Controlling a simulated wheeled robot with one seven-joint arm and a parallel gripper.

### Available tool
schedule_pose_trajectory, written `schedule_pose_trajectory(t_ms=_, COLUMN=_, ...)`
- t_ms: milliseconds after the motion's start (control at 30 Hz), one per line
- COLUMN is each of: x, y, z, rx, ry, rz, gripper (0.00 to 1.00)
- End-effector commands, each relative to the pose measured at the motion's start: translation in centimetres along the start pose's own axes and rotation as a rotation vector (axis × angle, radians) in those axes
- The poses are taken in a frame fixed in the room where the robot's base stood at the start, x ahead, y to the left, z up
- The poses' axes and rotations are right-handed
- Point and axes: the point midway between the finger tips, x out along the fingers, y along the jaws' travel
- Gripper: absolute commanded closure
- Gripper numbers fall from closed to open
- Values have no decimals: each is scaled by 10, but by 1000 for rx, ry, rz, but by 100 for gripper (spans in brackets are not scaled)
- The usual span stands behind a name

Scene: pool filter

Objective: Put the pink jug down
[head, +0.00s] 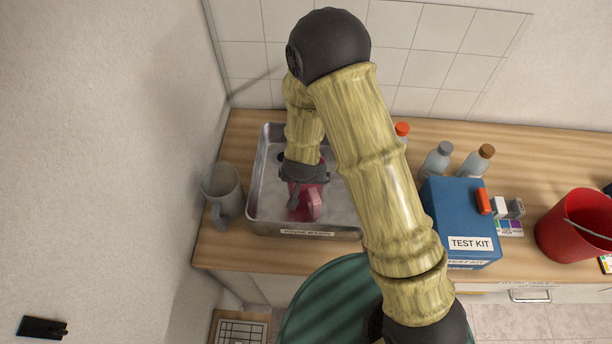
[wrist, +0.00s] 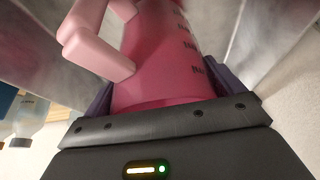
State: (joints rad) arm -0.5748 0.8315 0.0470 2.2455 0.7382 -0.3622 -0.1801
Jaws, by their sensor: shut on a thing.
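The pink jug (head: 309,202) is in my gripper (head: 302,186), over the metal basin (head: 256,200) on the wooden counter. In the wrist view the jug (wrist: 165,60) fills the middle, with its pale pink handle (wrist: 95,40) at upper left and dark graduation marks on its wall. My gripper (wrist: 165,95) is shut on the jug's body, with a finger on each side. The jug appears inside the basin's outline; I cannot tell whether its base touches the basin floor. My arm hides part of the basin's right side.
A grey jug (head: 222,190) stands left of the basin near the wall. Bottles (head: 437,160), a blue test kit box (head: 458,212) and a red bucket (head: 575,225) stand to the right. A green round thing (head: 325,300) is below the counter's front edge.

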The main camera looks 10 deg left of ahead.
Motion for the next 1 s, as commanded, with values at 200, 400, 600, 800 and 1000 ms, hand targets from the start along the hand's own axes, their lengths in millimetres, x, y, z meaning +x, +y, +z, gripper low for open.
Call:
schedule_pose_trajectory(t_ms=200, x=10, y=2, z=4, rx=1, ry=-1, rz=2, gripper=50)
schedule_pose_trajectory(t_ms=400, x=11, y=0, z=5, rx=-3, ry=0, rz=-1, gripper=50)
schedule_pose_trajectory(t_ms=600, x=15, y=2, z=6, rx=0, ry=0, rz=1, gripper=50)
schedule_pose_trajectory(t_ms=800, x=14, y=3, z=5, rx=2, ry=0, rz=1, gripper=0)
schedule_pose_trajectory(t_ms=1000, x=9, y=3, z=4, rx=1, ry=0, rz=1, gripper=0)
